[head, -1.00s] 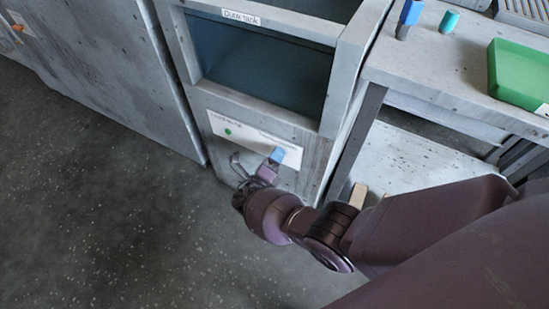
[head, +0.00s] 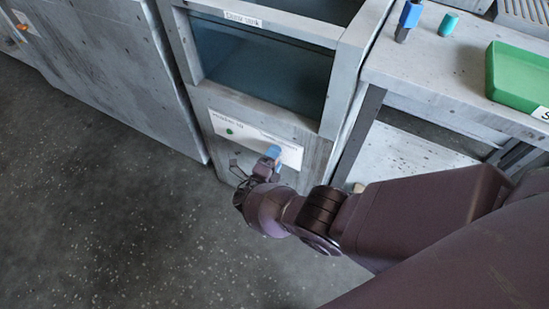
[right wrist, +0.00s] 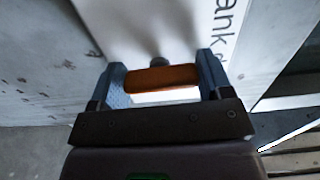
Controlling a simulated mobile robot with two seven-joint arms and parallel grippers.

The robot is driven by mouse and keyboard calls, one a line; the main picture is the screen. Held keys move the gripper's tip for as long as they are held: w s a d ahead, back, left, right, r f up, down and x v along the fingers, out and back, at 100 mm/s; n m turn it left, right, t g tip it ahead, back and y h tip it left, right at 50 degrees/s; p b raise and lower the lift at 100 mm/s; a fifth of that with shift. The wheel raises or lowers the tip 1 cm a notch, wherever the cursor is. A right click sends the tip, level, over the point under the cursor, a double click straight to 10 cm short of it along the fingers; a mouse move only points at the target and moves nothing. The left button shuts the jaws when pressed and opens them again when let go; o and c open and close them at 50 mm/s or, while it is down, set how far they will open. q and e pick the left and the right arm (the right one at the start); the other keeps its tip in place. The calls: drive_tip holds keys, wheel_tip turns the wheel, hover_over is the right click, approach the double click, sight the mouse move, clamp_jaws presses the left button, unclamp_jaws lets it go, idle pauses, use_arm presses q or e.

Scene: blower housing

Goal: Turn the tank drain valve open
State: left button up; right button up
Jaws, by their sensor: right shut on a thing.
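The dunk tank (head: 312,156) stands in the middle of the head view, with a white label panel (head: 290,152) low on its front. My right gripper (head: 254,163) is at the lower edge of this panel. In the right wrist view, its two blue-tipped fingers (right wrist: 163,78) are on either end of an orange valve handle (right wrist: 165,76), shut on it. The handle lies crosswise between the fingers, in front of a round grey stem (right wrist: 157,62) on the white panel. In the head view the handle is hidden by the gripper. My left gripper is not in view.
A grey bench (head: 440,85) to the right carries a green tray (head: 520,80), a blue-topped object (head: 410,14) and a teal cylinder (head: 449,23). A grey cabinet (head: 120,70) stands left of the tank. The speckled floor (head: 110,220) is clear.

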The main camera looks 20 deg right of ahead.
drive_tip(key=o, duration=0.9)
drive_tip(key=shift+s+a, duration=0.2)
drive_tip(key=shift+a, duration=0.05)
drive_tip(key=v, duration=1)
drive_tip(key=shift+s+p, duration=0.1)
drive_tip(key=shift+p, duration=0.25)
